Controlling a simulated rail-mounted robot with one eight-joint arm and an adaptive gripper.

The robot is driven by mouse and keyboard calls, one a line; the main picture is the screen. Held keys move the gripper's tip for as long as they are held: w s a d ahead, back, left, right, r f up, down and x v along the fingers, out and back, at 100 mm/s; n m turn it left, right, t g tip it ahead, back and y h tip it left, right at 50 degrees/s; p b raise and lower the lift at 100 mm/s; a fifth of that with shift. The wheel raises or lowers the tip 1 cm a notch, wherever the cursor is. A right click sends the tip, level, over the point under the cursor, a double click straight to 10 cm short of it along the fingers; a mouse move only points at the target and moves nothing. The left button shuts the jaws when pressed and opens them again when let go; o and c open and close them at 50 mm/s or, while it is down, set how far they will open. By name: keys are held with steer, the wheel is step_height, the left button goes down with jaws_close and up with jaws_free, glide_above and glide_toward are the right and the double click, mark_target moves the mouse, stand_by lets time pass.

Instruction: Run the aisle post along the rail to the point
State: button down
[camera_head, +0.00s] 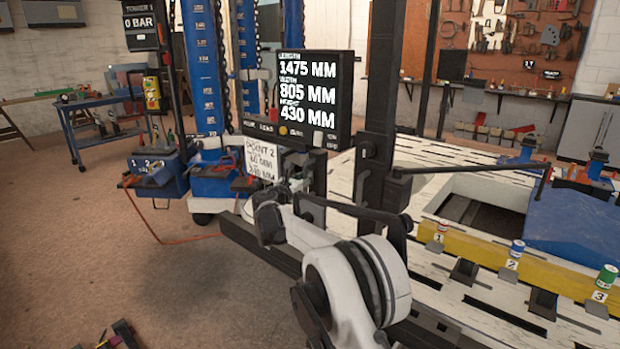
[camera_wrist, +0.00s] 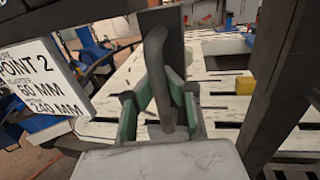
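A tall dark post (camera_head: 382,100), which I take to be the aisle post, stands at the bench's near side. A dark rail (camera_head: 262,245) runs low along that side. In the wrist view a grey bent handle (camera_wrist: 156,65) stands between the green-padded fingers of my gripper (camera_wrist: 160,105). The fingers close in on both sides of it and appear to grip it. In the head view my wrist hides most of the gripper (camera_head: 285,200). A white card (camera_head: 261,160) reading POINT 2 hangs beside it, also in the wrist view (camera_wrist: 38,75).
A display (camera_head: 300,95) reads length 1475, width 805 and height 430 MM. A yellow beam (camera_head: 470,245) carries canisters numbered 1, 2 and 3. A blue cover (camera_head: 585,225) lies on the slotted white bench (camera_head: 430,155). Open floor (camera_head: 120,265) lies left.

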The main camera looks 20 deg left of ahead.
steer(key=shift+s+a+f, duration=0.25)
steer(key=shift+s+a, duration=0.05)
steer(key=shift+a, duration=0.15)
steer(key=c, duration=1.8)
jaws_free()
steer(key=shift+s+a, duration=0.2)
steer(key=shift+a, duration=0.05)
steer(key=shift+o, duration=0.6)
steer(key=shift+w+d+r, duration=0.15)
steer(key=shift+d, duration=0.05)
steer(key=s+a, duration=0.1)
steer(key=s, duration=1.1)
steer(key=shift+a, duration=0.15)
